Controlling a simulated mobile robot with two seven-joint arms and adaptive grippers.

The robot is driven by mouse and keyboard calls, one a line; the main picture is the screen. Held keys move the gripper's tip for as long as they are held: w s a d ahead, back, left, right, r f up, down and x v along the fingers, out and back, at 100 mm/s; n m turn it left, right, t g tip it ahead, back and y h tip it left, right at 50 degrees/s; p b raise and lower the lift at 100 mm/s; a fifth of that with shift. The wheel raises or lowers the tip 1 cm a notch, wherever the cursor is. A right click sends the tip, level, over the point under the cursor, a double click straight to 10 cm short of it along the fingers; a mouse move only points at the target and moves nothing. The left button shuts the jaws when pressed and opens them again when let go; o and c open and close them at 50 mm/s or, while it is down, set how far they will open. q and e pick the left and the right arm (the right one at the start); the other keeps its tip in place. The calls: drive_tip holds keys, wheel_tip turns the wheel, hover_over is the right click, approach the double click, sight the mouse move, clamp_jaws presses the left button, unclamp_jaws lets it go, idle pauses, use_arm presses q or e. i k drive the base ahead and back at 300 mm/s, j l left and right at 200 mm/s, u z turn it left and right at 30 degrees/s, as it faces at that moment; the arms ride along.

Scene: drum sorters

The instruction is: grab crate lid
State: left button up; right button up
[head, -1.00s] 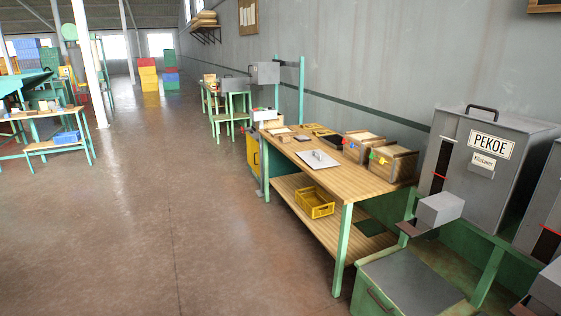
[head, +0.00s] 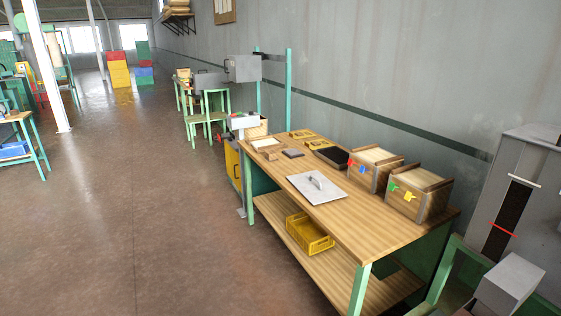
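A flat light-grey plate (head: 328,194) with a small upright handle lies on the wooden workbench (head: 340,222); it looks like a lid, but I cannot tell for sure. Two wooden crates stand at the back right of the bench: one (head: 364,178) with red and blue tags, the other (head: 408,205) with green and yellow tags. Both have pale tops with darker wooden strips along the edges; I cannot tell whether these tops are loose lids. Neither of my grippers is in view.
A yellow basket (head: 309,234) sits on the bench's lower shelf. Small wooden pieces, a dark tray (head: 329,155) and yellow items lie toward the bench's far end. A grey bin (head: 535,195) with a green frame stands at the right. The floor (head: 150,220) left of the bench is clear.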

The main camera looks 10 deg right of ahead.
sight(317, 187)
drive_tip(key=i, duration=1.7)
